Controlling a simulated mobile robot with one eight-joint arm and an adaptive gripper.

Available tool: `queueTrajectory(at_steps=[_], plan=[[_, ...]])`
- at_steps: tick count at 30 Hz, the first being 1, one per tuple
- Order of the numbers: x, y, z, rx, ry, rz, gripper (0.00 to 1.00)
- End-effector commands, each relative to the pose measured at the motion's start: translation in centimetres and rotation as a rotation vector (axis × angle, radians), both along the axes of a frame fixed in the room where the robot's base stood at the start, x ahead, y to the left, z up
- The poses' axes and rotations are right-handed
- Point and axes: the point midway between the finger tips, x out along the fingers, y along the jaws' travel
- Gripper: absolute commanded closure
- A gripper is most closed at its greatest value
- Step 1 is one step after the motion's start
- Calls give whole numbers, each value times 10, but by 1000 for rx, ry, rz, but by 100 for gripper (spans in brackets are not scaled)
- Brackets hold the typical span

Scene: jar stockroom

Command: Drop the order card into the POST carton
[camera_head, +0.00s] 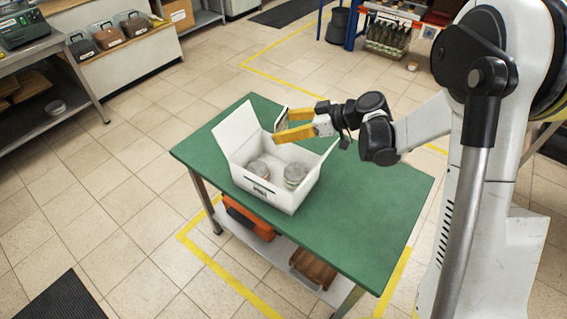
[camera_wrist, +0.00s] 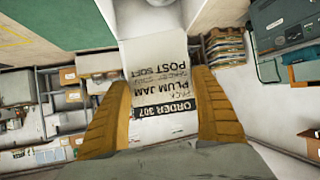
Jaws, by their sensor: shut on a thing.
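The order card (camera_wrist: 165,92) is pale with a dark band reading "ORDER 307", plus "PLUM JAM" and "POST SOFT", upside down in the wrist view. My gripper (camera_head: 285,124) is shut on it; in the wrist view a yellow finger lies on each side. In the head view the card (camera_head: 281,117) shows as a thin edge-on piece between the fingers. My gripper is above the carton's back edge.
The green table (camera_head: 355,215) is clear to the carton's right. An orange case (camera_head: 250,218) and a brown item (camera_head: 313,268) lie on its lower shelf. A bottle crate (camera_head: 387,40) stands at the back, and a bench with dark boxes is at the far left.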

Motion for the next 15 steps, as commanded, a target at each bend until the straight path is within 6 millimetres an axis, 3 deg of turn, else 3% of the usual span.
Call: queueTrajectory(at_steps=[15], plan=[[0, 0, -56, 0, 0, 0, 40]])
